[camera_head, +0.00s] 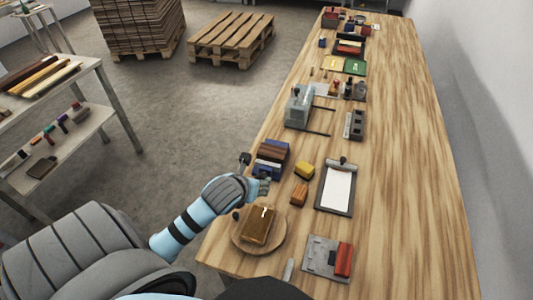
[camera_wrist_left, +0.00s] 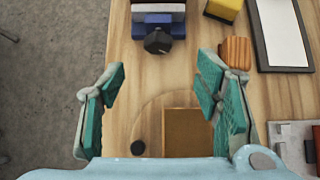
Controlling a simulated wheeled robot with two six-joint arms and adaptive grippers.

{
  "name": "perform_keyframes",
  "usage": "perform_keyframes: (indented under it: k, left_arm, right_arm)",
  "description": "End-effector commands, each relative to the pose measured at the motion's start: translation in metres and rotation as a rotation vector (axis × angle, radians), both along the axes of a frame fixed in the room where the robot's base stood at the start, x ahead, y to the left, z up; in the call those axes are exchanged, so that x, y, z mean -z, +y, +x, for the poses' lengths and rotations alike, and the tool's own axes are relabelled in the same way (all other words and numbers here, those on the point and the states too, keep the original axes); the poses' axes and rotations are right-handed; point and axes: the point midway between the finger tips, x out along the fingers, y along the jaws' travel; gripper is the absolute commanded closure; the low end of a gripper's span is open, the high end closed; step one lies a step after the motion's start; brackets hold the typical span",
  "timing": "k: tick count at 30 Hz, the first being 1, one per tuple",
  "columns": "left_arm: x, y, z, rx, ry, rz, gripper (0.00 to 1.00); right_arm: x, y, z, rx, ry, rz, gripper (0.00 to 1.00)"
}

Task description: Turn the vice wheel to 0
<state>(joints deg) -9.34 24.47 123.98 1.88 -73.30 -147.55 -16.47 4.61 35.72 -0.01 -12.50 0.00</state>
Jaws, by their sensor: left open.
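The vice (camera_head: 272,158), with dark red-brown and blue parts, stands at the left edge of the wooden bench. No number on the wheel can be read. My left gripper (camera_head: 262,186) is just on the near side of the vice. In the wrist view the gripper (camera_wrist_left: 160,68) is open, its teal fingers wide apart and empty, with the wheel ahead between them, apart from both.
A round wooden board (camera_head: 238,240) with a brown block (camera_head: 259,225) lies nearer me. A yellow block (camera_head: 304,170), an orange-brown block (camera_head: 299,193) and a clipboard (camera_head: 337,186) lie right of the vice. The bench's right strip is clear.

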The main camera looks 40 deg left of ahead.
Motion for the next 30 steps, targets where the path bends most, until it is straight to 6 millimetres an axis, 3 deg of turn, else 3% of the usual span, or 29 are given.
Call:
perform_keyframes:
  k: [6, 12, 17, 24, 30]
  left_arm:
    - [0.049, 0.014, 0.042, -0.003, 0.0, -0.003, 0.42]
    - [0.081, 0.025, 0.071, -0.002, 0.0, -0.004, 0.42]
    - [0.088, 0.028, 0.08, -0.001, -0.001, -0.002, 0.42]
    - [0.088, 0.028, 0.081, -0.001, -0.001, -0.002, 0.42]
    - [0.088, 0.028, 0.081, -0.001, -0.001, -0.002, 0.74]
  right_arm:
    - [0.019, 0.0, -0.023, 0.001, 0.038, 0.0, 0.6]
    - [0.029, 0.001, -0.017, 0.001, 0.028, 0.001, 0.6]
    - [0.031, 0.001, -0.006, 0.0, 0.007, 0.002, 0.6]
    - [0.03, 0.001, -0.01, 0.001, 0.015, 0.002, 0.6]
    - [0.03, 0.001, -0.013, 0.001, 0.021, 0.001, 0.6]
